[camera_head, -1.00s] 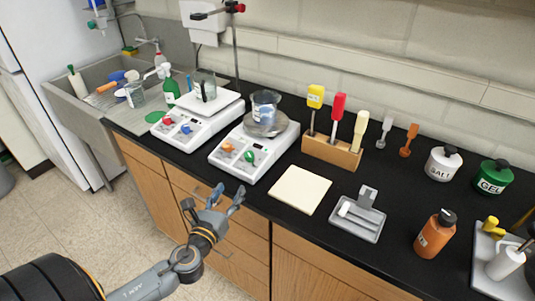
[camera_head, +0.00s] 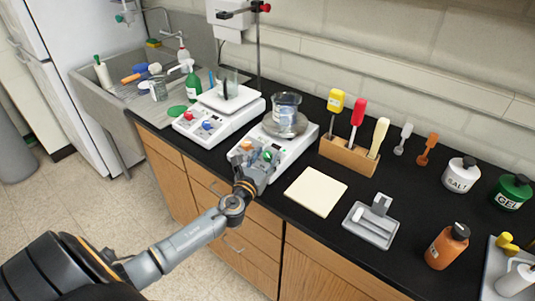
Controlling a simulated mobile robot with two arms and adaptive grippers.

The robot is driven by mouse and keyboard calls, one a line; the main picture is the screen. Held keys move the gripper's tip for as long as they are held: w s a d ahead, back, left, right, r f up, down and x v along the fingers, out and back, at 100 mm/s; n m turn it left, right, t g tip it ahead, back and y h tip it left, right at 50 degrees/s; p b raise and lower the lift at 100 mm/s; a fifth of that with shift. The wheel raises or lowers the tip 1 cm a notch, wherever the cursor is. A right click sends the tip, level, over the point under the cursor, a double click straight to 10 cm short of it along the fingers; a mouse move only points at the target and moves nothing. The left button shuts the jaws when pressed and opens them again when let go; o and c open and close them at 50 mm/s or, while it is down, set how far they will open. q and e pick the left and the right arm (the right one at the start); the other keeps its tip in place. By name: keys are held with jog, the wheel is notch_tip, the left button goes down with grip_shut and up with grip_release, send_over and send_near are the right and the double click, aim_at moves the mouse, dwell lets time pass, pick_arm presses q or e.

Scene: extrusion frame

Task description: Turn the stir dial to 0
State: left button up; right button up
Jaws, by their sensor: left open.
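Two white stirrer hotplates stand on the black bench. The right one (camera_head: 304,138) bears a glass beaker (camera_head: 286,107) on its round plate, and its front panel has an orange dial (camera_head: 246,146) and a green dial (camera_head: 268,155). The left one (camera_head: 246,112) bears a beaker (camera_head: 228,80) and has a red dial (camera_head: 188,115) and a blue dial (camera_head: 207,125). I cannot read which dial is the stir dial. My left gripper (camera_head: 257,162) is open at the right hotplate's front panel, close to the green dial; contact is unclear. My right gripper is not in view.
A cream pad (camera_head: 315,191) and a grey tray (camera_head: 371,225) lie right of the hotplate. A wooden rack (camera_head: 349,157) holds coloured-handled tools behind them. Salt (camera_head: 460,175), gel (camera_head: 512,192) and orange (camera_head: 447,246) bottles stand at right. A sink (camera_head: 100,100) is at left.

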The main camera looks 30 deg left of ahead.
pick_arm(q)
jog(key=shift+w, duration=0.3)
grip_shut()
